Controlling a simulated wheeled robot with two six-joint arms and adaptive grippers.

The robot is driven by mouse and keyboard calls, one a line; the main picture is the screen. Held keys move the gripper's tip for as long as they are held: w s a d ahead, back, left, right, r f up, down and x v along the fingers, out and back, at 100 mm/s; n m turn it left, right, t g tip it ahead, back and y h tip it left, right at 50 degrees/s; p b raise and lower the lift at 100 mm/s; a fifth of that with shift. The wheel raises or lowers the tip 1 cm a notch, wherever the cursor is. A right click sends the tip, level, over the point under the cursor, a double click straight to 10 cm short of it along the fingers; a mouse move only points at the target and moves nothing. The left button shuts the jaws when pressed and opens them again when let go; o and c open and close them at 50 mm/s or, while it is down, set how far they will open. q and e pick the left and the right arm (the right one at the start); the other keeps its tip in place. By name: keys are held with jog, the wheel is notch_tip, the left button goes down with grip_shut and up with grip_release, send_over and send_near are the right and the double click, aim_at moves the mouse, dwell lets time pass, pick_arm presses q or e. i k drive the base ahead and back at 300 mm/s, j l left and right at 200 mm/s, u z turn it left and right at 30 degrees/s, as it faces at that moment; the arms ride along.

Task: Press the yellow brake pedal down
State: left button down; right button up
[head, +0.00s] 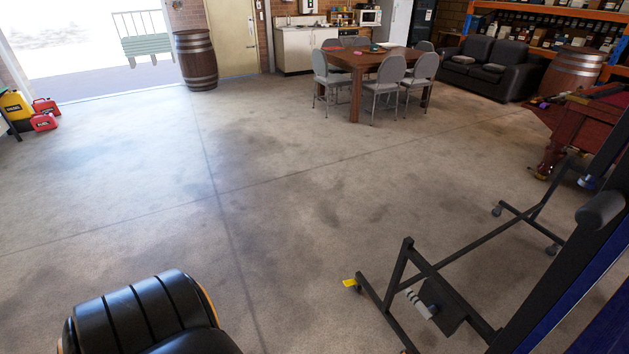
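A small yellow brake pedal (349,282) sticks out to the left of a caster at the near left foot of a black wheeled frame (408,262). The frame stands in the lower right and carries upright dark blue panels (590,290). The pedal is small in the picture, and its exact tilt is hard to tell. Nothing touches it in view. Neither my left gripper nor my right gripper shows. A rounded black arm part of mine fills the bottom left, clear of the pedal.
Open concrete floor (215,215) lies left of and beyond the frame. Other casters (497,211) stand further back. A dining table (375,60) with grey chairs, a black sofa (490,68), a barrel (196,60) and fuel cans (43,121) stand far off. A red-sided table (580,125) is at right.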

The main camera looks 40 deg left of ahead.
aim_at(349, 282)
jog(key=u, duration=1.05)
jog(key=z, duration=0.4)
jog(key=i+j+z, duration=0.2)
jog(key=j+z, duration=0.2)
jog(key=i+j+z, duration=0.1)
jog(key=j+z, duration=0.25)
jog(key=i+j+z, duration=0.1)
jog(key=j+z, duration=0.3)
jog(key=j, duration=1.4)
jog(key=i+z, duration=0.05)
